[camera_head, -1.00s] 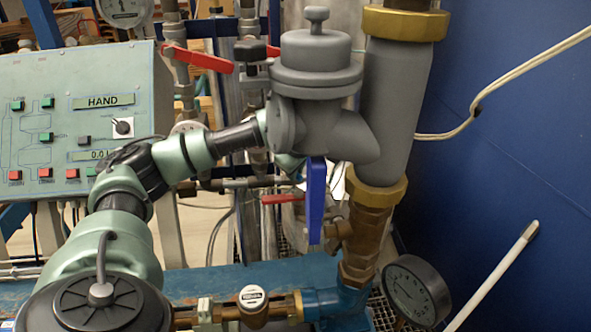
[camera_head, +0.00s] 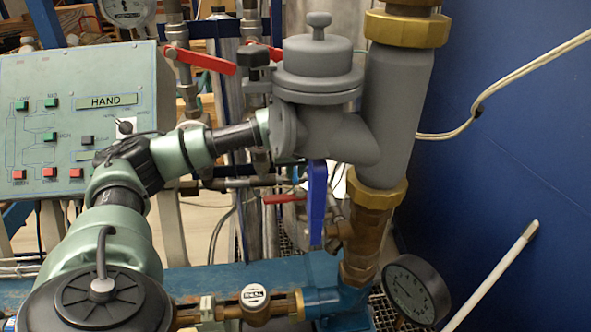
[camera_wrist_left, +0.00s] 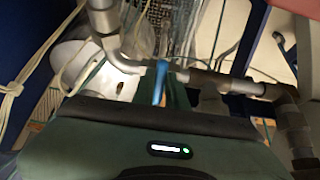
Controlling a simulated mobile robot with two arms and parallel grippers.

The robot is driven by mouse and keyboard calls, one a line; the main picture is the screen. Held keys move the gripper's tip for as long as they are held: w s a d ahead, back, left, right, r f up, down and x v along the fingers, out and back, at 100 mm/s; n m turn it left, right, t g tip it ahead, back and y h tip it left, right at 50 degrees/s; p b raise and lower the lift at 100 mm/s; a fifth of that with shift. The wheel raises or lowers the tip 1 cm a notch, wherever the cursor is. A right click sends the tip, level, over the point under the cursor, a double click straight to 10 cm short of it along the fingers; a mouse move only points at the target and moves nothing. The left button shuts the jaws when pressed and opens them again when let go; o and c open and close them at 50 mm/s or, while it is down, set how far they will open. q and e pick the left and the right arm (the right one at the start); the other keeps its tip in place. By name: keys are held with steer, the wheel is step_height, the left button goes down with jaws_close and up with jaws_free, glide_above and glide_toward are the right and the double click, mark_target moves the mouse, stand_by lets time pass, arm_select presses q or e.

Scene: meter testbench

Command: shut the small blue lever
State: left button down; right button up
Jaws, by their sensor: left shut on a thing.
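The small blue lever (camera_head: 317,200) stands nearly upright in front of the brass valve fitting (camera_head: 368,225), below the grey valve body. Its upper end is close under the grey body. My left arm comes in from the left and its wrist reaches behind the grey body, so the left gripper's fingertips are mostly hidden in the head view. In the left wrist view a narrow blue piece (camera_wrist_left: 160,82), seemingly the lever, shows at the shut left gripper (camera_wrist_left: 168,88). My right gripper is not in view.
The grey valve body (camera_head: 318,75) and thick grey pipe (camera_head: 395,105) stand close to my wrist. Red levers (camera_head: 200,59) lie behind. A control panel (camera_head: 70,120) is at left, a pressure gauge (camera_head: 410,290) at lower right. A blue wall (camera_head: 520,180) closes the right side.

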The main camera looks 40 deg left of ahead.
arm_select(q)
steer(key=shift+d+f, duration=0.1)
stand_by(0.4)
steer(key=c, duration=1.4)
jaws_free()
steer(key=shift+c, duration=0.2)
steer(key=shift+s+d+r, duration=0.15)
steer(key=shift+r, duration=0.4)
steer(key=b+v, duration=0.2)
steer(key=v, duration=0.4)
steer(key=shift+d+r, duration=0.2)
steer(key=shift+r, duration=0.1)
steer(key=shift+s, duration=0.15)
